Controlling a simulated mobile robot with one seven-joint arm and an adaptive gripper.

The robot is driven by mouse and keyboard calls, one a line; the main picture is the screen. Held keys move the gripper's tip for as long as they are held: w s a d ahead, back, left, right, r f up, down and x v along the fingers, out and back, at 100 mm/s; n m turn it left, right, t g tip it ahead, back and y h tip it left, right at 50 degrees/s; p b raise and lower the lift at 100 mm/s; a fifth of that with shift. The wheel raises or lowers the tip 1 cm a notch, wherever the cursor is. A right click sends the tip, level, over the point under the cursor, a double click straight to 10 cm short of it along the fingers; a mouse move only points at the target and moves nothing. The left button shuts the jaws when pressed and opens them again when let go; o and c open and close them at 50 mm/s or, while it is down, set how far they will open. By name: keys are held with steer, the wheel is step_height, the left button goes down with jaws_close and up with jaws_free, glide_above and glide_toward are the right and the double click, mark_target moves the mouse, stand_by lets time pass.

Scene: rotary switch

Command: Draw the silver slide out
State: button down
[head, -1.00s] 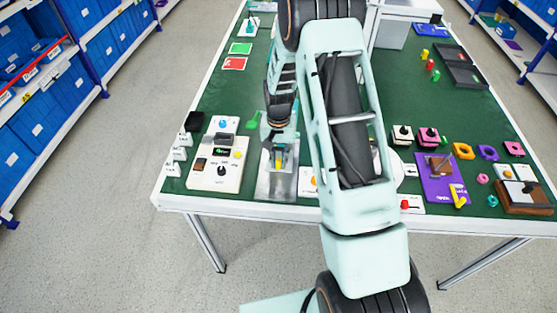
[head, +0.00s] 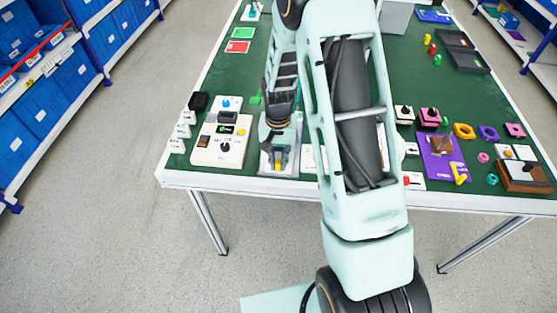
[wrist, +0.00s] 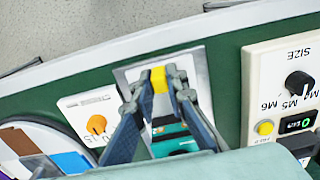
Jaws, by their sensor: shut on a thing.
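The silver slide unit (head: 265,170) lies near the table's front edge, just right of the cream control box. In the wrist view its silver plate (wrist: 196,62) frames a yellow grip piece (wrist: 158,76), with grey and teal surfaces below it between my fingers. My gripper (wrist: 158,84) is shut on the yellow piece, with one fingertip on each side. In the head view my gripper (head: 278,158) points down over the slide unit, and my wrist and arm hide much of it.
The cream control box (head: 222,145) with knobs stands close on the left. It also shows in the wrist view (wrist: 300,95). A white panel with an orange knob (wrist: 96,124) is close on the other side. The green tabletop (head: 212,85) is clear farther back left.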

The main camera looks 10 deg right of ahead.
steer(key=shift+s+a, duration=0.1)
steer(key=shift+s, duration=0.15)
steer(key=c, duration=1.9)
jaws_free()
steer(key=shift+c, duration=0.2)
steer(key=shift+w+r, duration=0.15)
steer(key=shift+r, duration=0.4)
step_height(320, 180, up, 11)
